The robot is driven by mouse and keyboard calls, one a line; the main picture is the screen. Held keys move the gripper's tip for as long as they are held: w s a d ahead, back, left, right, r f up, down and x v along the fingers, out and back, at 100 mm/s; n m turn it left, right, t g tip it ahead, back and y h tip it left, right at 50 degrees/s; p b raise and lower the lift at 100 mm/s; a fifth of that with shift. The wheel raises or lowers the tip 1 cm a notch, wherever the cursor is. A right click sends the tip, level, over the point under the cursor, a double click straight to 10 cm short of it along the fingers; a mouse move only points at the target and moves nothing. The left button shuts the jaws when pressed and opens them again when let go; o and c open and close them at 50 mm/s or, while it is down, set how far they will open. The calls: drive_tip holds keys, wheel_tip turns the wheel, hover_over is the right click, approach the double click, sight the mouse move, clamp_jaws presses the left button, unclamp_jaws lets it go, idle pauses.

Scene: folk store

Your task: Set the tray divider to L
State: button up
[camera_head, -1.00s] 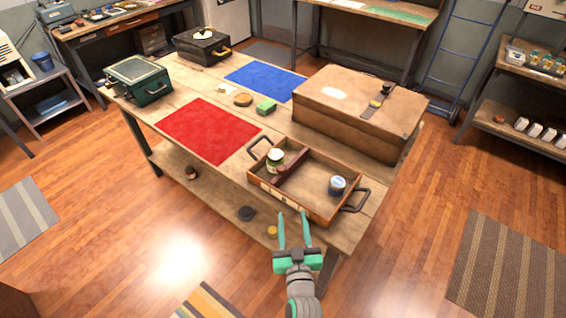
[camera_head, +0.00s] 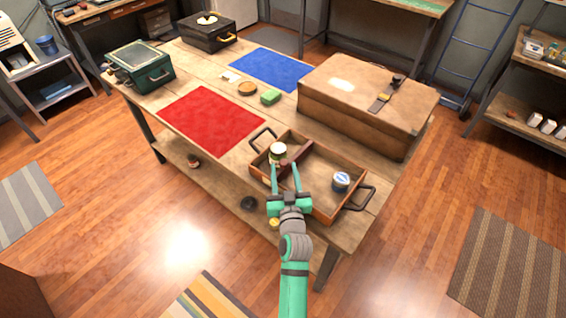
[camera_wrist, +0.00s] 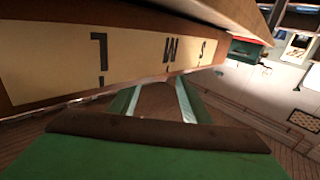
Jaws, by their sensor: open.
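The tray (camera_head: 347,152) is a shallow wooden box with dark end handles on the workbench. Its dark red-brown divider (camera_head: 299,156) runs across it, left of the middle. A green jar with a pale lid (camera_head: 277,150) is left of the divider, and a blue-and-white jar (camera_head: 341,181) is right of it. My gripper (camera_head: 284,165) is open at the tray's near wall, its fingertips close to the divider's near end. Contact cannot be told. In the wrist view, the tray's label (camera_wrist: 130,62) shows L, M and S upside down. The divider's exact mark is unclear.
A large brown case (camera_head: 365,105) stands close behind the tray. A lower shelf (camera_head: 222,178) runs beneath the bench.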

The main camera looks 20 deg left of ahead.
sight(284, 166)
drive_tip(key=shift+x, duration=1.95)
drive_tip(key=shift+w+d, duration=0.1)
drive_tip(key=shift+w, duration=0.05)
clamp_jaws()
